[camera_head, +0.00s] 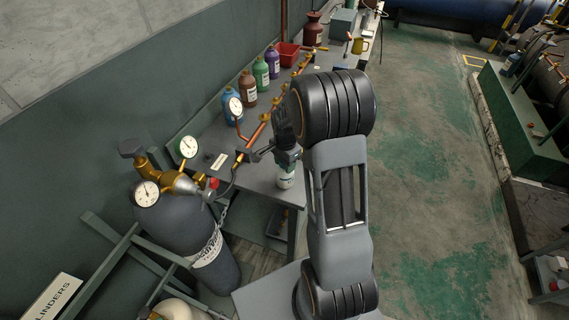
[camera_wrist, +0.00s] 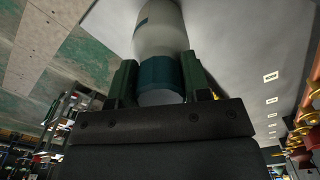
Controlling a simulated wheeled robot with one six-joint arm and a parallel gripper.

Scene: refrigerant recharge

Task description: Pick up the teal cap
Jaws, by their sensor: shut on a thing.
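The teal cap (camera_wrist: 160,74) sits between the two green fingers of my gripper (camera_wrist: 160,82), which is shut on it. In the wrist view the cap adjoins the neck end of a white bottle (camera_wrist: 160,35). I cannot tell whether it is still screwed on. In the head view the white bottle (camera_head: 286,178) is at the near end of the grey workbench (camera_head: 262,183), upright below my gripper (camera_head: 287,157). My fingers and wrist hide most of the cap there.
Blue, brown, green and purple bottles (camera_head: 261,76) line the back of the bench, near a red bin (camera_head: 288,54). A copper pipe with brass valves (camera_head: 265,118) runs along the bench. A grey cylinder with gauges (camera_head: 180,230) stands at left. The green-patched floor (camera_head: 430,150) at right is clear.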

